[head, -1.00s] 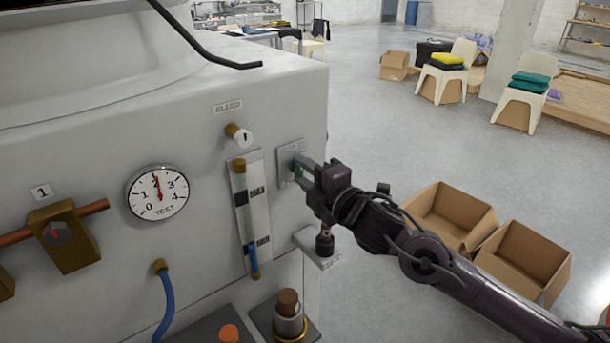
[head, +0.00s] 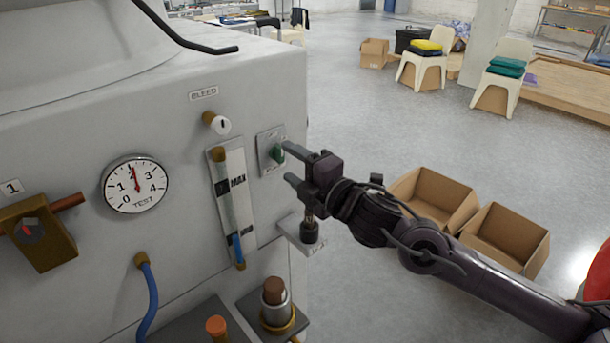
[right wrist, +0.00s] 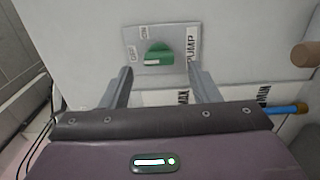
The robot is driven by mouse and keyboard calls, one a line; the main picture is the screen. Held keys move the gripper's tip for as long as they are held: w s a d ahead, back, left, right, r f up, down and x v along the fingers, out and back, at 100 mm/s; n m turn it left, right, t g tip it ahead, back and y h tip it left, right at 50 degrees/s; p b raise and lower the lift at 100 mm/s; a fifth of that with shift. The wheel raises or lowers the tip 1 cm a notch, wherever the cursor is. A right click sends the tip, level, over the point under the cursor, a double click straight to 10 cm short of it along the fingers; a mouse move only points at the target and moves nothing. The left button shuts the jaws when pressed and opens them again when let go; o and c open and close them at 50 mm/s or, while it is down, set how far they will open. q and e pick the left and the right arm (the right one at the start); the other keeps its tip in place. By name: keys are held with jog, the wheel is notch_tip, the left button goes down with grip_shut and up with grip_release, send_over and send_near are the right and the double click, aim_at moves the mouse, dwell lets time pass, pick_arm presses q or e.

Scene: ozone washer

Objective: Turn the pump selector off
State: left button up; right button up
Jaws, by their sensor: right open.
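The pump selector is a green knob (head: 278,153) on a small grey plate (head: 266,140) near the right edge of the machine's front. In the right wrist view the green knob (right wrist: 158,54) sits on its plate, with OFF and ON labels at its left and PUMP at its right. A pale mark lies level along its lower edge; I cannot tell for certain which label it points to. My right gripper (head: 291,165) is open and empty just in front of the knob. In the right wrist view its fingers (right wrist: 160,75) are spread, apart from the knob. My left gripper is not in view.
The machine carries a BLEED knob (head: 216,123), a MAX level tube (head: 231,200), a TEST gauge (head: 136,184) and a brass valve (head: 36,230). A small bracket (head: 304,238) juts out below the plate. Cardboard boxes (head: 505,238) stand on the floor at right.

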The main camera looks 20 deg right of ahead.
jog(key=shift+b+v, duration=0.55)
jog(key=shift+v, duration=2.05)
